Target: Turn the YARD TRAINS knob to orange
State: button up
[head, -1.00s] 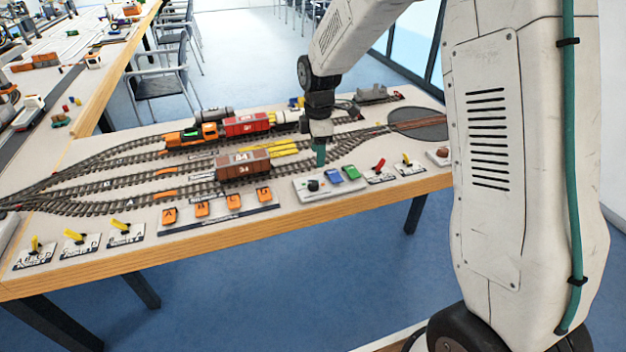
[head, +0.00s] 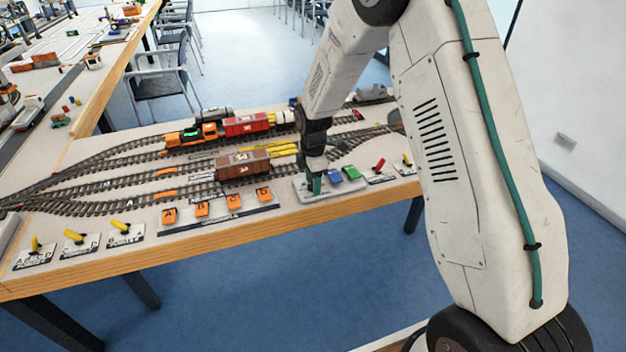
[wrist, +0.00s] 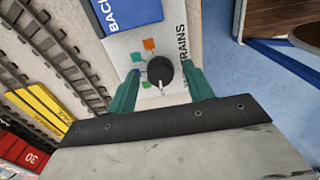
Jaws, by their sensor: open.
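The YARD TRAINS knob (wrist: 160,72) is a dark round knob on a pale panel in the wrist view. A white pointer line on it points down in the picture, toward my gripper's base. My gripper (wrist: 160,76) is open, with one green finger on each side of the knob. I cannot tell whether either finger touches it. In the head view my gripper (head: 314,184) is down at the panel's left end and hides the knob.
On the same panel (head: 322,194) are a blue button (head: 334,176) and a green button (head: 351,172); the blue one, lettered BACK (wrist: 125,12), lies just beyond the knob in the wrist view. A brown wagon (head: 243,165) stands on the track to the left.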

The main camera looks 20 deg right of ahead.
jog(key=c, duration=1)
jog(key=shift+o, duration=0.2)
